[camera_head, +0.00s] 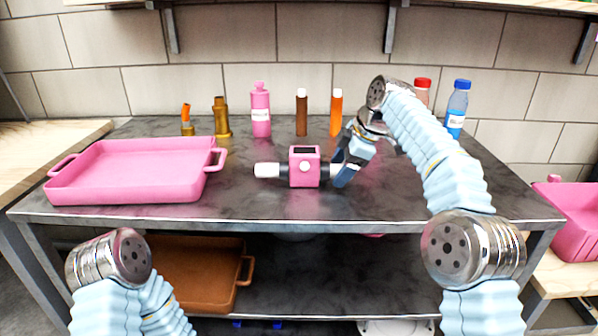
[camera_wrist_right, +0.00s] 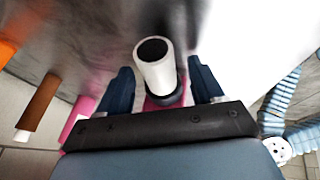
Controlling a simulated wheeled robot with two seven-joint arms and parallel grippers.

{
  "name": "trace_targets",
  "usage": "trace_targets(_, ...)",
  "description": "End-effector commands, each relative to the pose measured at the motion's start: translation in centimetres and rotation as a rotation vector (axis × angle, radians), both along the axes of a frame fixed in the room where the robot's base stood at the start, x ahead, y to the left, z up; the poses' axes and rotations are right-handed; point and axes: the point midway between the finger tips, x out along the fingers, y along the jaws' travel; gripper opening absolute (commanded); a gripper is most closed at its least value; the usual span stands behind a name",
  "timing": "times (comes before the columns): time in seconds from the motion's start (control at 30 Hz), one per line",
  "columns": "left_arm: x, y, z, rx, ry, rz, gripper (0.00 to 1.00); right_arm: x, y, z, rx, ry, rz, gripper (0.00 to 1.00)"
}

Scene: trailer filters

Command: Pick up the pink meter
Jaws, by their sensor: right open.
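The pink meter (camera_head: 304,167) lies on the dark tabletop near its middle, with a dark screen on top, a white knob in front and a white-ended pipe stub on each side. My right gripper (camera_head: 343,170) is at its right end, jaws open. In the right wrist view, the white pipe end (camera_wrist_right: 156,65) stands between the two dark blue fingers (camera_wrist_right: 158,88), with gaps on both sides, and part of the pink body (camera_wrist_right: 165,101) shows behind it. My left arm shows at the lower left of the head view, but its gripper is out of sight.
A pink tray (camera_head: 130,192) sits on the table's left. Behind the meter stand a pink bottle (camera_head: 260,112), a brown bottle (camera_head: 301,115), an orange bottle (camera_head: 336,112) and brass fittings (camera_head: 221,120). A blue bottle (camera_head: 457,106) stands at the back right. The front tabletop is clear.

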Motion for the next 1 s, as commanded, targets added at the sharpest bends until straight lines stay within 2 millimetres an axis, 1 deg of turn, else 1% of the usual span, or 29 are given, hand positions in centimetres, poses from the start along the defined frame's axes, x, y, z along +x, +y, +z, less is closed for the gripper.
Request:
trace_targets(0.07,0.00,0.00,-0.01,0.000,0.000,0.000,1.00,-0.02,0.01,0.03,0.000,0.000,0.000,0.67)
trace_targets(0.1,0.00,0.00,-0.01,0.000,0.000,0.000,1.00,-0.02,0.00,0.04,0.000,0.000,0.000,0.65)
trace_targets(0.17,0.01,0.00,-0.01,0.000,0.000,0.000,1.00,-0.03,0.01,0.04,0.000,0.000,0.000,0.56)
trace_targets(0.5,0.00,0.01,-0.01,0.000,0.000,0.000,1.00,-0.05,0.01,0.06,0.000,0.000,0.000,0.04)
trace_targets(0.53,0.00,0.01,-0.01,0.000,0.000,0.000,1.00,-0.04,0.02,0.05,0.000,0.000,0.000,0.00)
trace_targets(0.87,0.00,0.00,0.00,0.000,0.000,0.000,1.00,-0.19,0.11,0.31,0.001,-0.002,0.000,0.00)
trace_targets(1.0,0.00,0.00,0.01,0.000,0.000,0.000,1.00,-0.72,0.34,1.01,0.002,-0.002,-0.002,0.00)
